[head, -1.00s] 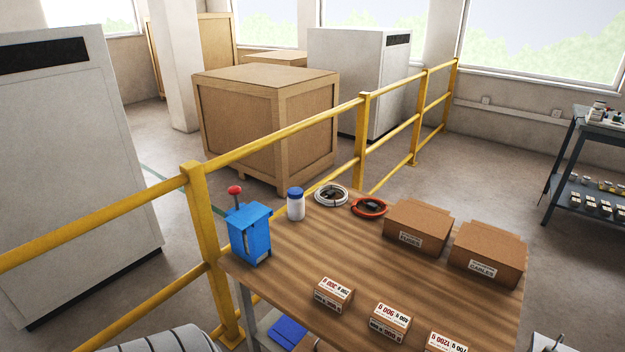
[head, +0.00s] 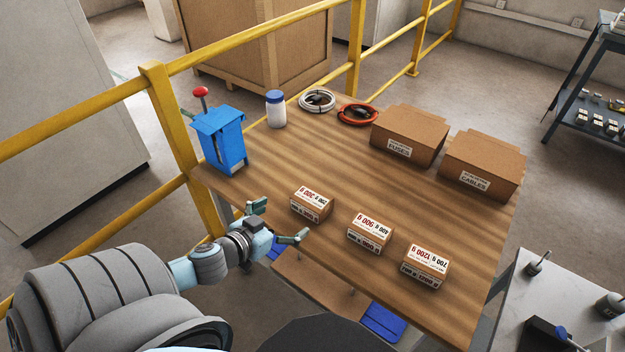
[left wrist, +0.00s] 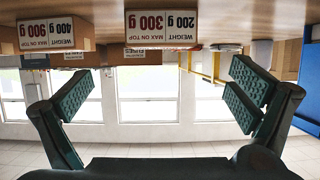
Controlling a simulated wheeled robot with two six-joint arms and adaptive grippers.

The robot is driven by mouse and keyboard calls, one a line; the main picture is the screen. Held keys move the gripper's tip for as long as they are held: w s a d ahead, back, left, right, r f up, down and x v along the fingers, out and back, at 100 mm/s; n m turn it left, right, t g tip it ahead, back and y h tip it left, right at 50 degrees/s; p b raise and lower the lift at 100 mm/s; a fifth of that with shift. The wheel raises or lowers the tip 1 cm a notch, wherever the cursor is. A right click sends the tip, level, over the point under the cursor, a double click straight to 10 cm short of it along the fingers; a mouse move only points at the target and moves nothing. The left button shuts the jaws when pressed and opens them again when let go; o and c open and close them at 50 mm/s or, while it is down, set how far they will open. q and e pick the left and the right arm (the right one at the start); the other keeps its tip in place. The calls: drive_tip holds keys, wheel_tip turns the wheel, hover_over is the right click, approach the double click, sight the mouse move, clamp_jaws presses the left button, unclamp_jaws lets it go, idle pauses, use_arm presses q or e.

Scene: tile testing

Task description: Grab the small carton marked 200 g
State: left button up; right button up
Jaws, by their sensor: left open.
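The small carton marked 200 g (head: 311,205) stands on the wooden table (head: 300,160) near its front edge, the leftmost of three similar cartons. Its label also reads 300 g max on top. It shows in the left wrist view (left wrist: 160,28), where the picture is upside down, centred between the fingers and beyond them. My left gripper (head: 279,222) is open and empty, just in front and to the left of this carton, at the table's front edge. Its spread fingers frame the left wrist view (left wrist: 160,97). My right gripper is not in view.
To the right stand a 400 g carton (head: 369,232) and a 700 g carton (head: 426,266). Behind are a blue lever box (head: 219,142), a white bottle (head: 276,110), cable coils (head: 357,115) and two larger boxes (head: 410,135). A yellow railing (head: 170,120) runs along the left.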

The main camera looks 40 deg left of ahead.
sight(312, 200)
use_arm(q)
drive_tip(key=b+x, duration=0.3)
drive_tip(key=x, duration=0.1)
drive_tip(key=b+x, duration=0.2)
drive_tip(key=x, duration=0.2)
drive_tip(key=b+x, duration=0.3)
drive_tip(key=x, duration=0.2)
drive_tip(key=shift+s+a+f+b, duration=0.1)
drive_tip(key=shift+f+b, duration=0.15)
drive_tip(key=shift+b, duration=0.05)
drive_tip(key=shift+r, duration=0.1)
drive_tip(key=shift+c, duration=0.7)
drive_tip(key=c, duration=1)
drive_tip(key=shift+c, duration=0.4)
